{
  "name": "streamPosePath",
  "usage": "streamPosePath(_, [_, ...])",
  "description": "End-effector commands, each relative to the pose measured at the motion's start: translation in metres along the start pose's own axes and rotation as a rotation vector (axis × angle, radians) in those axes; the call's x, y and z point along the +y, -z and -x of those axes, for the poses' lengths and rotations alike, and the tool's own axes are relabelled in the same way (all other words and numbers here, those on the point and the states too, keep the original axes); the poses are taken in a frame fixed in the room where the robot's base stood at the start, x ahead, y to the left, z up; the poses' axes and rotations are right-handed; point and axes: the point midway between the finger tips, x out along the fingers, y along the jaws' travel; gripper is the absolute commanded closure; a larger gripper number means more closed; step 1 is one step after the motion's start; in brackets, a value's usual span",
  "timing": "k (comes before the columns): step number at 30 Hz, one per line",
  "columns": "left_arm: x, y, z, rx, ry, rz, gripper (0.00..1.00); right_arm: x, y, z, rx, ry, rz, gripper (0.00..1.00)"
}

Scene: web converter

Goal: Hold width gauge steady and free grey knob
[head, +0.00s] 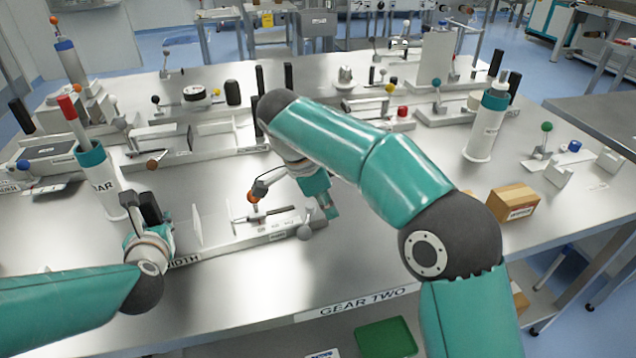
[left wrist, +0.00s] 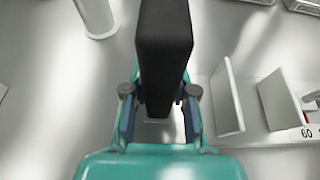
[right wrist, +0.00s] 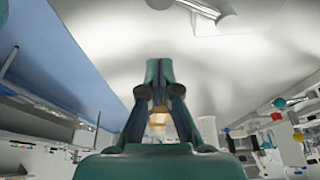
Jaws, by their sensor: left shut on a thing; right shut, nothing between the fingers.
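The width gauge (head: 270,228) lies along the near side of the bench, with an upright white plate (head: 197,226) and a "WIDTH" label at its left. Its black upright handle (head: 150,208) is between the fingers of my left gripper (head: 148,232), which is shut on it; the handle (left wrist: 165,50) fills the middle of the left wrist view. A grey knob (head: 305,232) sits at the gauge's right end. My right gripper (head: 331,213) is shut and empty, just above and right of this knob; I cannot tell whether they touch. An orange knob (head: 253,197) stands behind the gauge's middle.
A white cylinder with a teal band (head: 100,180) stands close behind my left gripper. A cardboard box (head: 513,203) lies at the right. Other fixtures with coloured knobs fill the back of the bench.

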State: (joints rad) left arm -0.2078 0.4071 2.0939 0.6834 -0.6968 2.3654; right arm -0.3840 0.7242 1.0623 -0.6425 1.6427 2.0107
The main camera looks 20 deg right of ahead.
Motion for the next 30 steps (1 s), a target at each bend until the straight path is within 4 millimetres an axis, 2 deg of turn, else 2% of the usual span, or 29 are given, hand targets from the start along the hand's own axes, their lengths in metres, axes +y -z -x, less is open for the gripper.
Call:
streamPosePath(1, [-0.002,0.013,-0.001,0.028,0.006,-0.002,1.0,-0.002,-0.002,0.009,-0.001,0.004,0.0,1.0])
streamPosePath(6, [-0.001,0.013,-0.001,0.028,0.005,-0.001,1.0,-0.002,-0.001,0.039,0.0,0.002,-0.001,1.0])
streamPosePath(12, [-0.001,0.013,-0.001,0.029,0.005,-0.001,1.0,-0.002,-0.001,0.058,0.002,0.0,-0.001,1.0])
streamPosePath(18, [-0.001,0.013,-0.001,0.029,0.005,-0.001,1.0,-0.002,0.0,0.066,0.002,-0.001,0.0,1.0])
streamPosePath(30, [-0.001,0.013,-0.001,0.029,0.005,-0.001,1.0,-0.002,0.0,0.067,0.002,-0.002,0.0,1.0])
